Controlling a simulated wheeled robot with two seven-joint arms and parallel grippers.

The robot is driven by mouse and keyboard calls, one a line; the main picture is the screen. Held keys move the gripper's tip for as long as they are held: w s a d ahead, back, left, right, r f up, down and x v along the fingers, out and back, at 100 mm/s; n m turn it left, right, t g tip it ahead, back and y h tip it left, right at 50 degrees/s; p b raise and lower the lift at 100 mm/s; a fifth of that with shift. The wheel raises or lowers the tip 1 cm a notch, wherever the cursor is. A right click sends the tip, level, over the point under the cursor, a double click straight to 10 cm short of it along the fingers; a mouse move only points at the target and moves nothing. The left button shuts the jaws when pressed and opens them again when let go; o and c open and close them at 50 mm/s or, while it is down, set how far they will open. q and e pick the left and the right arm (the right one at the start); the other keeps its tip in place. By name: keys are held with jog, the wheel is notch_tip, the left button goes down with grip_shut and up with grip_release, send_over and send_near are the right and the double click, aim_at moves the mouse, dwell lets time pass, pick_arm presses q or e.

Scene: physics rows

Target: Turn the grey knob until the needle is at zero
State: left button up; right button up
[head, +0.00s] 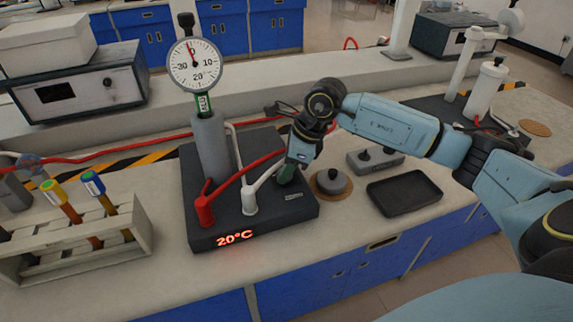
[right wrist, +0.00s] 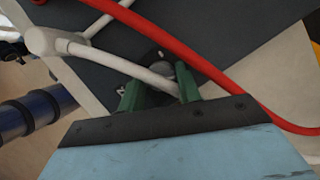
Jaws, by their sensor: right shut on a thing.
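The round dial gauge (head: 193,65) stands on a grey post on the dark base unit (head: 205,232). Its red needle points nearly straight up, close to the 0 mark and seemingly slightly to its left. My right gripper (head: 290,172) reaches down to the right part of the base unit, its green fingers shut on the grey knob. The gripper hides the knob in the head view. In the right wrist view the knob (right wrist: 168,71) shows only in part between the fingers, behind a white tube. My left gripper is not in view.
A white lever or tube (head: 250,195) and a red one (head: 205,208) rise from the base unit beside my gripper. A test tube rack (head: 75,262) stands at left. A round grey weight (head: 331,181) and a black tray (head: 403,192) lie at right.

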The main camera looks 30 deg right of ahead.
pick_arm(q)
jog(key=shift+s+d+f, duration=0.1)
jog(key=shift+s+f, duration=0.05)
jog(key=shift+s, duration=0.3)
pick_arm(e)
jog(key=shift+m, duration=0.5)
jog(key=o, duration=0.9)
jog(key=shift+o, duration=0.3)
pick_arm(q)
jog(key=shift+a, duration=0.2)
pick_arm(e)
jog(key=shift+r, duration=0.1)
jog(key=shift+d+r, duration=0.1)
jog(key=shift+r, duration=0.15)
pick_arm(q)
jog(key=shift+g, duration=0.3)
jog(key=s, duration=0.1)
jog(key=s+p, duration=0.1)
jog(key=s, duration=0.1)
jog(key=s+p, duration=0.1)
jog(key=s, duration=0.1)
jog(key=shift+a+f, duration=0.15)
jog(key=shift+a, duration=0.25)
pick_arm(e)
jog(key=v, duration=1.2)
jog(key=shift+s+r, duration=0.35)
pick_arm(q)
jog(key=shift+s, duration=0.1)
